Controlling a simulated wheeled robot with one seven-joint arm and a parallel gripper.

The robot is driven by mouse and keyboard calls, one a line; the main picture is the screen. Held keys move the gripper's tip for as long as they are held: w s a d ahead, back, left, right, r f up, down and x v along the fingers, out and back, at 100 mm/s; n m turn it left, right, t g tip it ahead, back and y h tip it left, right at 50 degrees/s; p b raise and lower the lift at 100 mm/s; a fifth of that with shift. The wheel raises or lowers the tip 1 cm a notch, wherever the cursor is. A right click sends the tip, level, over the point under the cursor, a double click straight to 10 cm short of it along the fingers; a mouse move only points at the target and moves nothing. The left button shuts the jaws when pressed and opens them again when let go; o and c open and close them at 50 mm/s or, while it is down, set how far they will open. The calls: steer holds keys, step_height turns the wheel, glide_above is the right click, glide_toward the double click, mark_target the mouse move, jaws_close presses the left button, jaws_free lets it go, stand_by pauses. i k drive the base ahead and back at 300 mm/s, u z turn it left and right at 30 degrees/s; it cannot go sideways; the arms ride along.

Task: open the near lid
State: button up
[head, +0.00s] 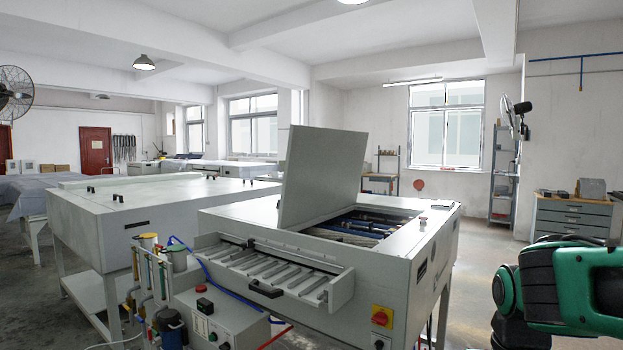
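The near plate processor (370,275) is a grey-white cabinet in the middle of the head view. A flat grey lid (325,175) stands steeply raised on its top. Beside the lid, an opening shows dark rollers and blue bars (375,225). I cannot tell whether this raised panel is the near lid or another one. My gripper is not in view. Only a green and black part of my arm shows at the lower right, apart from the processor.
A slatted feed tray (275,270) with a black handle juts from the processor's front. A control box (215,325), hoses and bottles stand at the front left. Another long cabinet (150,205) is behind on the left. Floor right of the processor (470,265) looks clear.

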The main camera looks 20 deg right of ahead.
mark_target(322, 173)
steer(key=z, duration=0.05)
steer(key=k, duration=0.3)
steer(key=u, duration=0.8)
steer(key=i, duration=1.1)
steer(key=u, duration=0.35)
steer(key=i, duration=1.15)
steer(key=z, duration=0.9)
steer(key=i, duration=0.6)
steer(key=z, duration=0.35)
